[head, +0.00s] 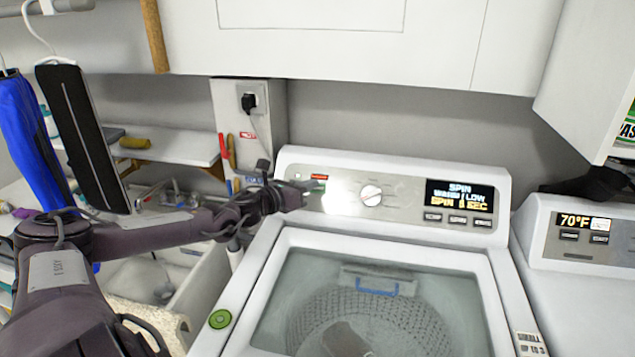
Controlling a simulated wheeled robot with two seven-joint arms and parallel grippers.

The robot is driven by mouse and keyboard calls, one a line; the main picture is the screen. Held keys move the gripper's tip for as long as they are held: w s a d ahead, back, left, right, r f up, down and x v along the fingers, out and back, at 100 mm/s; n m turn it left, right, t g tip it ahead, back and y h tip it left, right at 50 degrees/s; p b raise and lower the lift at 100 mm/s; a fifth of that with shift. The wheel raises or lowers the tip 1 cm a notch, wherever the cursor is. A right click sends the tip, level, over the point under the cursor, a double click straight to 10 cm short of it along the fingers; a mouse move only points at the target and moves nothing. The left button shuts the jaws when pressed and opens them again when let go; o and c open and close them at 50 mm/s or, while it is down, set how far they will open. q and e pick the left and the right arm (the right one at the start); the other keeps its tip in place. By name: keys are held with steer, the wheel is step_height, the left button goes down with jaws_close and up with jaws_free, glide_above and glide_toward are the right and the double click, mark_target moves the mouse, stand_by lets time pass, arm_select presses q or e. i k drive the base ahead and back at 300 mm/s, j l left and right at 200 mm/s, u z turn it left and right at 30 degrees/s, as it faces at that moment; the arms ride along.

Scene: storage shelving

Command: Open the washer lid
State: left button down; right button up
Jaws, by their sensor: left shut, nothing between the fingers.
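The washer (235,300) is white and stands at the lower middle, with a control panel (400,198) at its back. Its lid (430,290) looks like a clear pane in a white frame, lying flat over the opening. The perforated drum (415,320) and a blue part (377,290) show through it. My left gripper (312,185) is shut and empty. It is in front of the left part of the control panel, beyond the lid's back left corner; whether it touches the panel is unclear. My right gripper is out of view.
A second white machine (585,290) stands close on the right. White cabinets (400,45) hang above. A sink (200,300) is on the left, below a shelf (175,145). Hanging clothes (85,135) are at the far left. The space above the lid is clear.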

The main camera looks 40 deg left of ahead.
mark_target(476, 267)
steer(key=k+j, duration=0.1)
steer(key=k, duration=0.9)
